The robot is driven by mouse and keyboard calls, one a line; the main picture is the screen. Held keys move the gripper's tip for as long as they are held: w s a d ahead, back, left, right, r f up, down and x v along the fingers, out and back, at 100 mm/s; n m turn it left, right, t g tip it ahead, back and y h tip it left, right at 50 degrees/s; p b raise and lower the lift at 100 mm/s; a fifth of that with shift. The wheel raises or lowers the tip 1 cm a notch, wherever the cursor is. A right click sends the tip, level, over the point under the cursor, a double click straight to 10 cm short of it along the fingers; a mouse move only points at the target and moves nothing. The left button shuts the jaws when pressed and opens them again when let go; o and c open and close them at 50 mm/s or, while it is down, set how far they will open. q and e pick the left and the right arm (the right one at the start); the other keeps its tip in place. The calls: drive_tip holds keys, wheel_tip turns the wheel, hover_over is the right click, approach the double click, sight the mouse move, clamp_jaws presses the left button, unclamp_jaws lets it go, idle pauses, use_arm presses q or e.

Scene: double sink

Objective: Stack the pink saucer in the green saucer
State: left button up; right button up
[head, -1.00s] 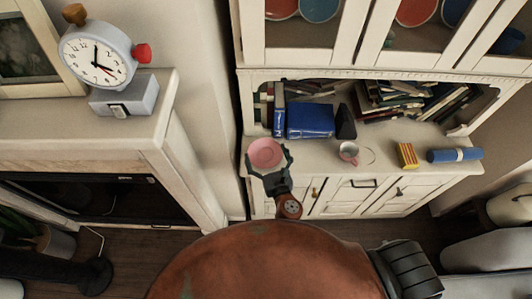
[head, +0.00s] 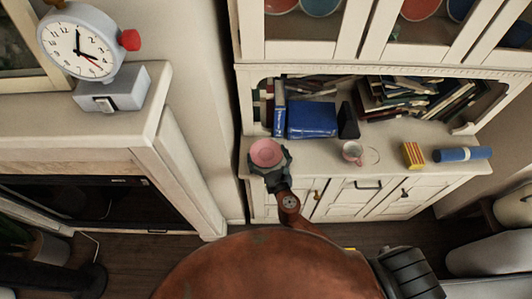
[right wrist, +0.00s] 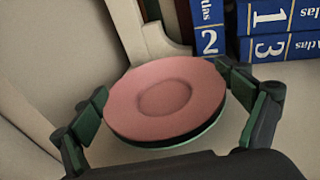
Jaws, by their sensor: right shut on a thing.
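The pink saucer (head: 266,152) is at the left end of the cabinet counter, between the fingers of my right gripper (head: 269,160). In the right wrist view the pink saucer (right wrist: 165,95) lies nearly flat, face up, with the green-padded fingers of my right gripper (right wrist: 163,98) shut on it from both sides. No other clearly green saucer shows. My left gripper is not in view.
Blue atlas books (head: 312,119) stand just behind the saucer. A pink cup (head: 352,152), a yellow-and-red striped box (head: 413,155) and a blue roll (head: 462,154) sit to the right. The cabinet wall is close on the left. A clock (head: 82,45) stands at far left.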

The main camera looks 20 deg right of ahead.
drive_tip(key=shift+s+f+b, duration=0.15)
drive_tip(key=shift+f+b, duration=0.3)
drive_tip(key=shift+f, duration=0.35)
drive_tip(key=o, duration=0.9)
drive_tip(key=shift+o, duration=0.2)
drive_tip(key=shift+r, duration=0.1)
drive_tip(key=shift+r, duration=0.1)
drive_tip(key=shift+r, duration=0.2)
drive_tip(key=s+r+p, duration=0.1)
drive_tip(key=s+r, duration=0.1)
drive_tip(key=s, duration=0.9)
drive_tip(key=shift+s+r, duration=0.3)
drive_tip(key=shift+r, duration=0.05)
drive_tip(key=shift+d, duration=0.15)
